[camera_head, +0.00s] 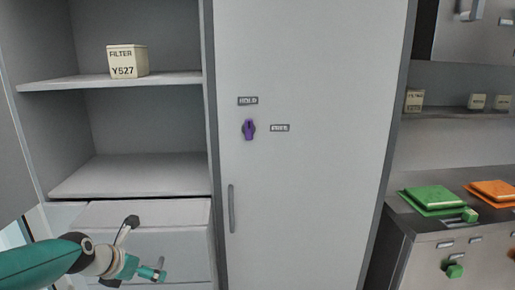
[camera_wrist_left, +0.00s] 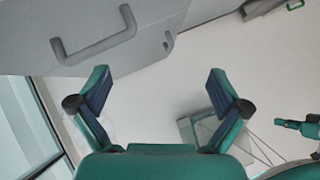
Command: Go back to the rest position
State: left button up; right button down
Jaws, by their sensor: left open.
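My left gripper (camera_head: 152,270) is at the lower left in the head view, in front of the lower drawer front of the shelf unit. It is empty and apart from the furniture. In the left wrist view its two teal fingers (camera_wrist_left: 160,80) are spread wide with nothing between them. A small teal part of my right arm (camera_wrist_left: 300,126) shows at the right edge of the left wrist view. It is too small to tell whether its gripper is open or shut.
A tall grey cabinet door (camera_head: 310,150) with a purple knob (camera_head: 249,129) stands mid-view. A filter box (camera_head: 127,61) sits on the left shelf. Green (camera_head: 432,198) and orange (camera_head: 492,192) lids are on the right counter. A grey handle (camera_wrist_left: 95,45) is near the left gripper.

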pick_arm(q)
jog(key=s+d+f+m+g+h, duration=0.1)
jog(key=s+d+f+m+g, duration=0.35)
jog(key=f, duration=0.85)
jog(key=s+d+f+m+g, duration=0.1)
jog(key=s+d+f+m, duration=0.3)
jog(key=s+d+f, duration=0.55)
jog(key=s+d+f+m, duration=0.1)
jog(key=s+f+m, duration=0.4)
jog(key=m, duration=0.6)
jog(key=s+d+f+m+g, duration=0.1)
jog(key=s+f+m, duration=0.4)
jog(key=s+m, duration=0.5)
jog(key=shift+d+f+m+h+p, duration=0.3)
jog(key=shift+d+f+m+p, duration=0.05)
